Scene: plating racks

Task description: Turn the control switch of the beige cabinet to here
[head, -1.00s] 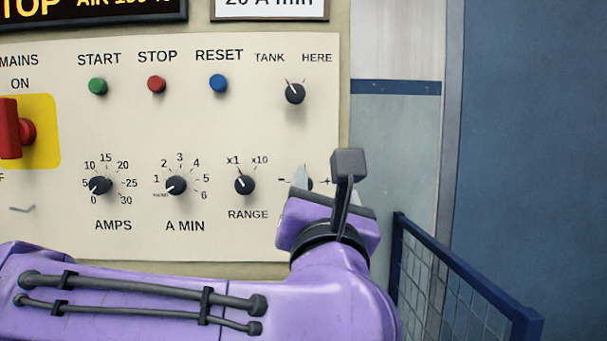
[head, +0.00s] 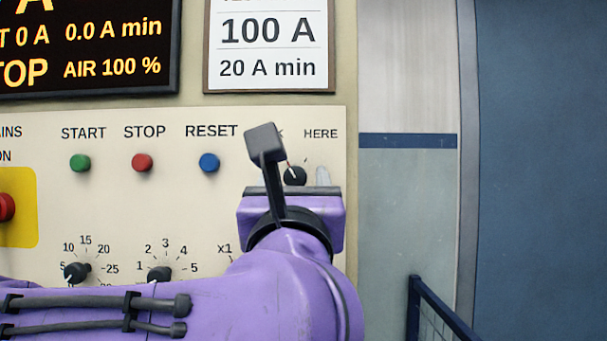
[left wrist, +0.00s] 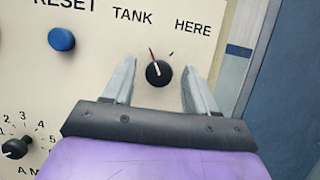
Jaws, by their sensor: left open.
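The control switch (head: 294,176) is a small black knob between the TANK and HERE labels on the beige cabinet (head: 230,260). It also shows in the left wrist view (left wrist: 159,75), where its white pointer line aims up and left, toward the TANK side. My left gripper (head: 296,178) is in front of the panel at the switch. In the left wrist view its open fingers (left wrist: 157,72) stand one on each side of the knob, with gaps between; contact does not show. In the head view my wrist camera mount hides part of the TANK label. My right gripper is not in view.
Blue RESET (head: 209,162), red STOP (head: 142,162) and green START (head: 80,163) buttons lie left of the switch. AMPS (head: 76,272) and A MIN (head: 159,275) dials are below. A blue railing (head: 440,310) stands at the lower right.

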